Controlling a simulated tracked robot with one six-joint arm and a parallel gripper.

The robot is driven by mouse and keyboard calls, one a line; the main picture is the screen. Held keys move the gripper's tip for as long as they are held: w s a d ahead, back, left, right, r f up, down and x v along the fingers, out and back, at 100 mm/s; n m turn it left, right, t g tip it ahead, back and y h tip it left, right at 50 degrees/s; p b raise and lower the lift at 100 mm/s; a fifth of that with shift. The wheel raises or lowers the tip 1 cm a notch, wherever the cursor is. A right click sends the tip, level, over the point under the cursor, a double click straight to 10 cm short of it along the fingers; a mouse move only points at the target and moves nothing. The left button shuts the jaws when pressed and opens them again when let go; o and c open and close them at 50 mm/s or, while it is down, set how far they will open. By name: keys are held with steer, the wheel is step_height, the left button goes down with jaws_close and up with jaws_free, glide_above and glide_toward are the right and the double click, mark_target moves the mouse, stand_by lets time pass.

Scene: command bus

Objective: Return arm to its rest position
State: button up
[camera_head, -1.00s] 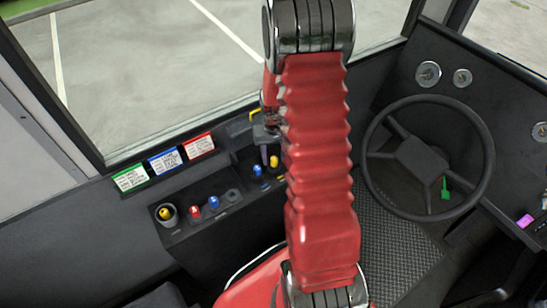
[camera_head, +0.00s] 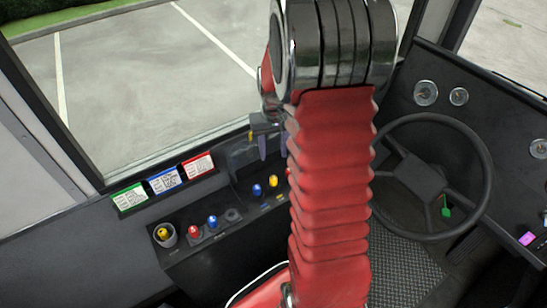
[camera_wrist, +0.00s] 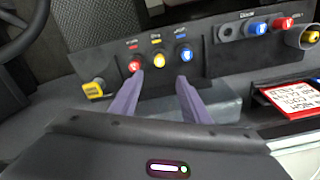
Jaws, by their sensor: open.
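My gripper (camera_wrist: 158,96) shows in the wrist view as two purple fingers, open and apart with nothing between them. Past the fingertips is the dark control panel with a red knob (camera_wrist: 135,66), a yellow knob (camera_wrist: 159,59) and a blue knob (camera_wrist: 185,55). In the head view my red arm stands upright in the middle and hides part of the panel. There the purple fingers (camera_head: 268,146) show just left of the arm, near the blue knob (camera_head: 257,190) and yellow knob (camera_head: 273,181). I cannot tell whether they touch anything.
A steering wheel (camera_head: 430,178) stands to the right. Green, blue and red label cards (camera_head: 163,180) lie along the window ledge at left. A yellow knob (camera_head: 164,234) in a grey ring sits on the left panel. A yellow lever (camera_wrist: 93,89) sticks out at the panel's left end.

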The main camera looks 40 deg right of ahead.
steer(key=shift+s+r, duration=0.1)
stand_by(0.6)
steer(key=s+a+r+n+t, duration=0.2)
steer(key=s+a+r, duration=0.6)
steer(key=a+r, duration=0.2)
steer(key=s+a+r+n+t, duration=0.2)
steer(key=s+a+r+t, duration=0.1)
steer(key=s+a+r, duration=0.4)
steer(key=a+r, duration=0.3)
steer(key=a, duration=0.2)
steer(key=shift+s+a+n+t, duration=0.3)
steer(key=shift+s+n, duration=0.1)
